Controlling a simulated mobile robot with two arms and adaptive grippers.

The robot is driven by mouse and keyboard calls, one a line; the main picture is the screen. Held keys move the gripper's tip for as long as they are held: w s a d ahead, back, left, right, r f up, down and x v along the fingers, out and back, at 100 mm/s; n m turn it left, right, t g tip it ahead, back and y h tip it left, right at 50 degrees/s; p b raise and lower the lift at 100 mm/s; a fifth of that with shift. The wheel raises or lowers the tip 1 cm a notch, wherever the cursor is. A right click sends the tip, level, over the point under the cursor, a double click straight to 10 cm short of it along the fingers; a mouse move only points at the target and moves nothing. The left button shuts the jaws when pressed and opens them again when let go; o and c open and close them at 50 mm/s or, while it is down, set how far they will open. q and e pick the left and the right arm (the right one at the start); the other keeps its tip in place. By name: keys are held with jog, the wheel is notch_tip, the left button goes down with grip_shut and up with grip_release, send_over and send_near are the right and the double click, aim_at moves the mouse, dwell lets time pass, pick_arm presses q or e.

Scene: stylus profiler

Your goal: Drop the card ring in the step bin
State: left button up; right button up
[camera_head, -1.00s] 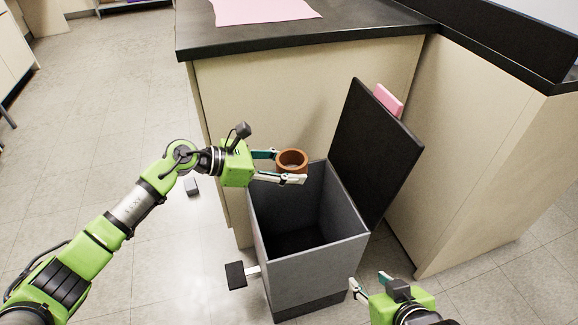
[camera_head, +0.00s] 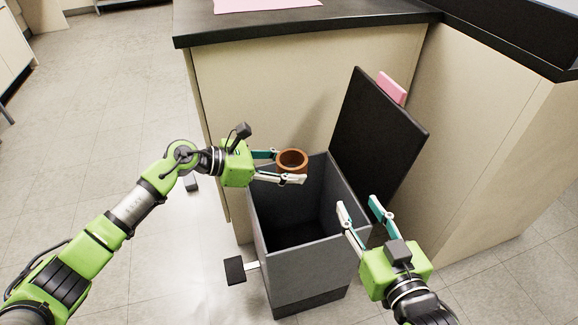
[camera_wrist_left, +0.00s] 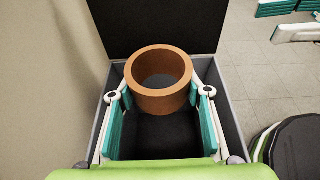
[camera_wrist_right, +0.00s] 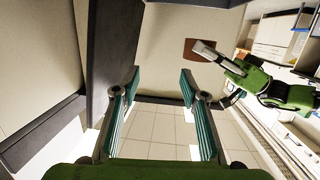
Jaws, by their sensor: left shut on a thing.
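The card ring is a brown-orange hollow ring (camera_head: 292,158), held between the fingers of my left gripper (camera_head: 280,166) above the left back part of the bin opening. In the left wrist view the ring (camera_wrist_left: 158,99) sits between both fingers (camera_wrist_left: 158,108), with the dark bin interior below. The step bin (camera_head: 305,275) is a grey box with its black lid (camera_head: 380,130) standing open at the back and a black pedal (camera_head: 235,271) at its left. My right gripper (camera_head: 362,212) is open and empty at the bin's right front edge, in front of the lid.
A beige cabinet (camera_head: 300,90) with a dark countertop (camera_head: 340,24) stands behind the bin, with another cabinet side at right (camera_head: 490,150). A pink item (camera_head: 392,88) shows behind the lid. Tiled floor at left is largely clear.

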pick_arm(q)
jog(key=shift+f+b, duration=1.1)
jog(key=shift+f, duration=0.3)
pick_arm(e)
notch_tip(320, 180, up, 12)
jog(key=a+t+y, duration=0.1)
jog(key=t+y, duration=0.1)
jog(key=t, duration=0.4)
jog(key=shift+s+a, duration=0.2)
jog(key=shift+s, duration=0.25)
pick_arm(q)
jog(key=o, duration=1.7)
jog(key=shift+c, duration=0.2)
jog(key=v, duration=1.2)
